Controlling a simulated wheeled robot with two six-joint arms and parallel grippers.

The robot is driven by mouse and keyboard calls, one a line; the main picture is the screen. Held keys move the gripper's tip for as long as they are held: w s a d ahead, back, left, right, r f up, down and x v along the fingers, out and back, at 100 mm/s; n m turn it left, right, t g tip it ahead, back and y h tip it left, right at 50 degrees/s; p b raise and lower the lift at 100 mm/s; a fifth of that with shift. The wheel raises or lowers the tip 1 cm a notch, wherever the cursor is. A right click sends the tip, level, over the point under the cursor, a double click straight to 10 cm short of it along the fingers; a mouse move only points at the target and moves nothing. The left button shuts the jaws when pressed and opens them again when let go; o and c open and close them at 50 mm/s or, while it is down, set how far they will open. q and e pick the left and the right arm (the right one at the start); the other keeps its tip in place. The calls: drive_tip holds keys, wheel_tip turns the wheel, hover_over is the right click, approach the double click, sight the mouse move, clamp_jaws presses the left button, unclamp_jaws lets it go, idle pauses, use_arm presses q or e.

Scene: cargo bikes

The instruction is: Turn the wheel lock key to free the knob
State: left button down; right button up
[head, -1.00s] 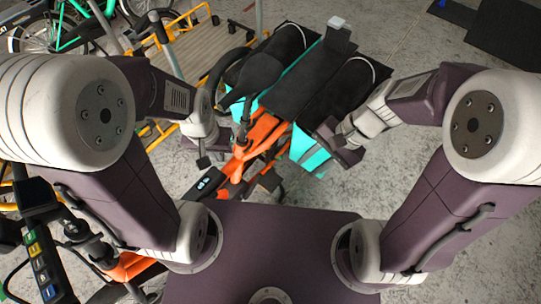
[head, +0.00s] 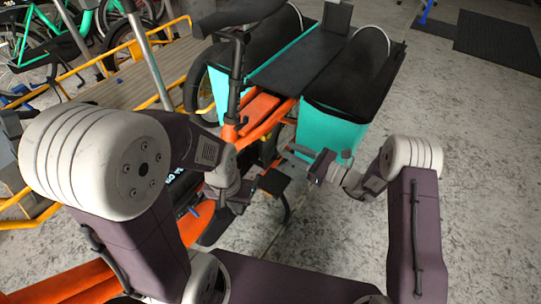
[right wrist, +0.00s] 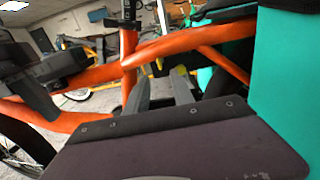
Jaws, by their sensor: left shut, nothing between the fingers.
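An orange cargo bike (head: 262,112) with teal and black panniers stands ahead of me in the head view. I cannot make out the wheel lock key or the knob in either view. My left gripper (head: 244,194) is shut and empty, low beside the bike's orange frame and left of a black pedal-like block (head: 274,182). My right gripper (head: 298,154) is below the teal pannier (head: 330,122), pointing left towards the frame. In the right wrist view its two grey fingers (right wrist: 161,80) are apart with nothing between them, in front of the orange frame tubes (right wrist: 165,48).
The teal pannier wall (right wrist: 285,70) is close on the right in the right wrist view. Part of a black wheel (right wrist: 22,150) shows at lower left. Yellow rails (head: 108,62) and another teal bike (head: 38,45) stand at the back left.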

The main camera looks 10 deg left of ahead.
sight(260, 136)
drive_tip(key=b+x, duration=0.4)
drive_tip(key=x, duration=0.5)
drive_tip(key=shift+r, duration=0.1)
clamp_jaws()
